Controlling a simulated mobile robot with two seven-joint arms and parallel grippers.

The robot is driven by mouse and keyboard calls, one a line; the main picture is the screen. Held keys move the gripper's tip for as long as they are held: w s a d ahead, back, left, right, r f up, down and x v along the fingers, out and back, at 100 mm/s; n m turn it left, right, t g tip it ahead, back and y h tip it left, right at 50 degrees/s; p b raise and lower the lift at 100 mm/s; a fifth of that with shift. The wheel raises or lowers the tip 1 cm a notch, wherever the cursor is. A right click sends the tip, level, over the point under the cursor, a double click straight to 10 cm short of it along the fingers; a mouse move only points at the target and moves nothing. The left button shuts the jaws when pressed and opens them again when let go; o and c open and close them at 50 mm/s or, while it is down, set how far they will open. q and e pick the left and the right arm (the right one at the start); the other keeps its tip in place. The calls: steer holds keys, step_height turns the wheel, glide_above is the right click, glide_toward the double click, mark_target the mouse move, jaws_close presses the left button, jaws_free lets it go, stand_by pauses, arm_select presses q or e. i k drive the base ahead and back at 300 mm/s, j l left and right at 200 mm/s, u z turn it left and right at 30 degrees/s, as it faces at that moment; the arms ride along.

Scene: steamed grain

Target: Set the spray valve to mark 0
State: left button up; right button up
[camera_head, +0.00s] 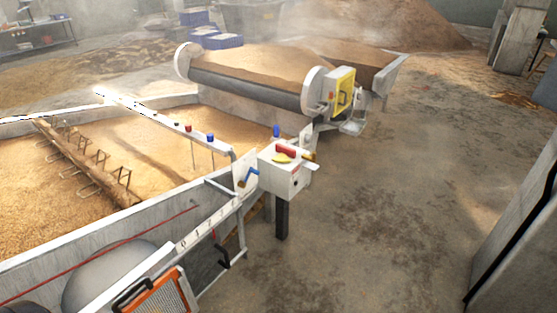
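A white control box (284,172) stands on a dark post at the near corner of the grain bed. It has a red handle (286,149) and a yellow part on top. A blue lever (249,177) sits on a pale plate at the box's left side. A white rail (208,229) with small dark marks, seemingly digits, runs down and left from there. I cannot tell for sure which part is the spray valve, nor read its setting. Neither of my grippers shows in this view.
A grain bed (60,210) with a raking bar (85,165) fills the left. A conveyor (250,85) with a yellow panel (342,92) stands behind the box. An orange-framed panel (160,298) is at the bottom. The floor right of the box is clear up to a grey pillar (515,225).

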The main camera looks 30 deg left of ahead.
mark_target(242, 185)
steer(key=i+u, duration=0.45)
steer(key=i+l+u, duration=0.2)
steer(key=i+u, duration=0.25)
steer(key=i, duration=0.15)
